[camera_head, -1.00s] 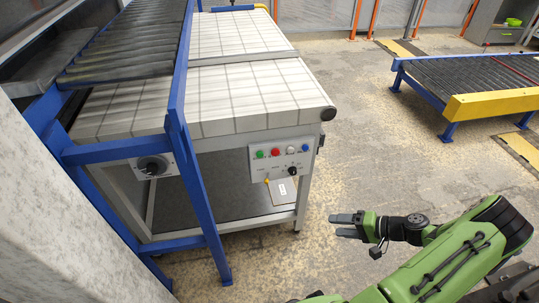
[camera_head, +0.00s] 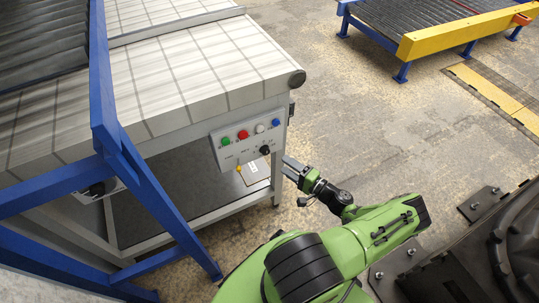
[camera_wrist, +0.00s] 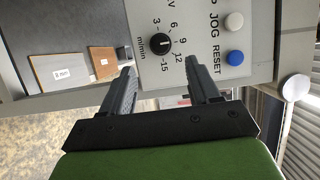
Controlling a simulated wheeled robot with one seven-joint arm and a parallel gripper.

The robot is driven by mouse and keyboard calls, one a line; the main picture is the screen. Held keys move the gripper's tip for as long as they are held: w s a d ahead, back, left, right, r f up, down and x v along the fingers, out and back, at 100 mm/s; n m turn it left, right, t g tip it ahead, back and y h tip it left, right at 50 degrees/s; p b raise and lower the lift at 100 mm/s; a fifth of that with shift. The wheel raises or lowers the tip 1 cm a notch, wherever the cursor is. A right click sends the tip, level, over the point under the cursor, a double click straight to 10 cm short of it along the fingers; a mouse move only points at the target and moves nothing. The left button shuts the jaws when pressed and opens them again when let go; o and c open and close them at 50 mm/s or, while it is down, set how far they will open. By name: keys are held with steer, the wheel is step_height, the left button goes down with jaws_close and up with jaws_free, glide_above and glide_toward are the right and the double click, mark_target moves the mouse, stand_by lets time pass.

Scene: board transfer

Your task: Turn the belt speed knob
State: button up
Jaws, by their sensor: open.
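The belt speed knob (camera_head: 265,150) is a small black knob at the lower right of the white control panel (camera_head: 229,153) on the conveyor table. In the wrist view the knob (camera_wrist: 166,42) sits within a dial scale marked 3 to 15 m/min. My gripper (camera_head: 291,169) is just right of and below the knob in the head view. In the wrist view its two fingers are parted (camera_wrist: 161,74), with nothing between them. The knob appears just beyond the fingertips, between their lines. No contact shows.
Red, green, white and blue buttons (camera_head: 276,123) line the panel above the knob. A yellow-ended conveyor (camera_head: 465,30) stands back right. Floor between is clear.

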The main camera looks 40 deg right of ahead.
mark_target(267, 153)
steer(key=w, duration=0.2)
steer(key=w+b, duration=0.1)
steer(key=w, duration=0.2)
steer(key=w+a, duration=0.1)
steer(key=w, duration=0.2)
steer(key=shift+w, duration=0.1)
steer(key=c, duration=1)
